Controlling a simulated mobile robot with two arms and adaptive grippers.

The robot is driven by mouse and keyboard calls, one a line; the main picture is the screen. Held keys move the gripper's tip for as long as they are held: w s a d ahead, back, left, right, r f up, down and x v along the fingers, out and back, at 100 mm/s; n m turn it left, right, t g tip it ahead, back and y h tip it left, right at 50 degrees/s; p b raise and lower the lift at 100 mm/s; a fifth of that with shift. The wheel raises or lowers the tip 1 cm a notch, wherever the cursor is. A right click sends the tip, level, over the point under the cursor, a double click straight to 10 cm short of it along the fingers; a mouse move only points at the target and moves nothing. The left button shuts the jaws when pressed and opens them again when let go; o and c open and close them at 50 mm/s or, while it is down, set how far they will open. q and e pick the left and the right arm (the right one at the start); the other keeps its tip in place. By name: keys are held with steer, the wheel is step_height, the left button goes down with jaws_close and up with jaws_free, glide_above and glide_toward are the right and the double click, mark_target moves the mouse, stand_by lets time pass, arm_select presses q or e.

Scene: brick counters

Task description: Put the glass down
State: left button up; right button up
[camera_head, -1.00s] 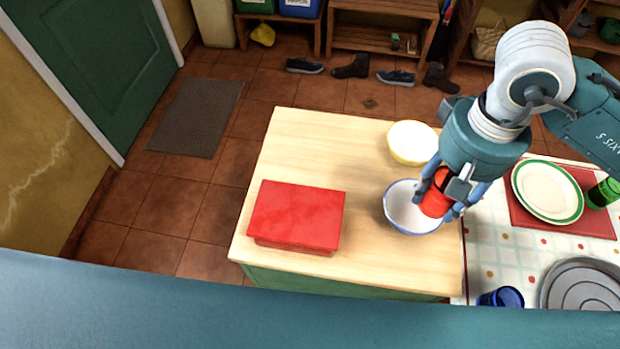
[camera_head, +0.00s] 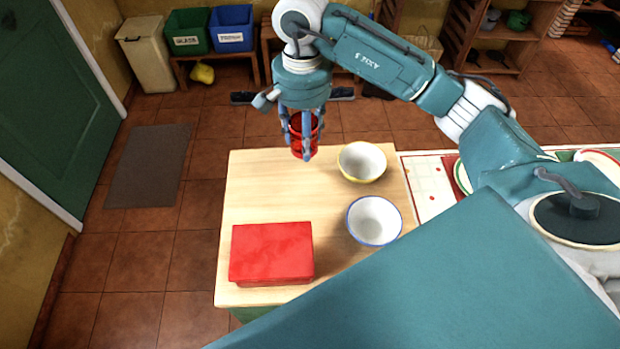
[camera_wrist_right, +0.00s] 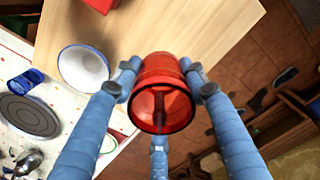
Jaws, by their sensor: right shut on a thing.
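A red see-through glass (camera_head: 304,134) is held in my right gripper (camera_head: 303,140), at the far edge of the wooden counter top (camera_head: 262,190) in the head view. In the right wrist view the red glass (camera_wrist_right: 160,95) sits between the blue fingers of my right gripper (camera_wrist_right: 162,98), which are shut around it. The wood lies behind it there. Its height above the counter is hard to tell. My left gripper is not in view.
A white bowl with a yellow rim (camera_head: 362,162) and one with a blue rim (camera_head: 374,221) stand at the counter's right. A red box (camera_head: 271,253) lies at the near left. The wood between box and far edge is clear. A tiled counter (camera_head: 428,185) adjoins at right.

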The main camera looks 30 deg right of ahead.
steer(key=p, duration=0.4)
glide_toward(305, 192)
step_height(305, 192, down, 5)
steer(key=shift+s+f, duration=0.1)
steer(key=shift+f, duration=0.25)
steer(key=shift+f, duration=0.1)
steer(key=shift+f, duration=0.1)
steer(key=o, duration=1.2)
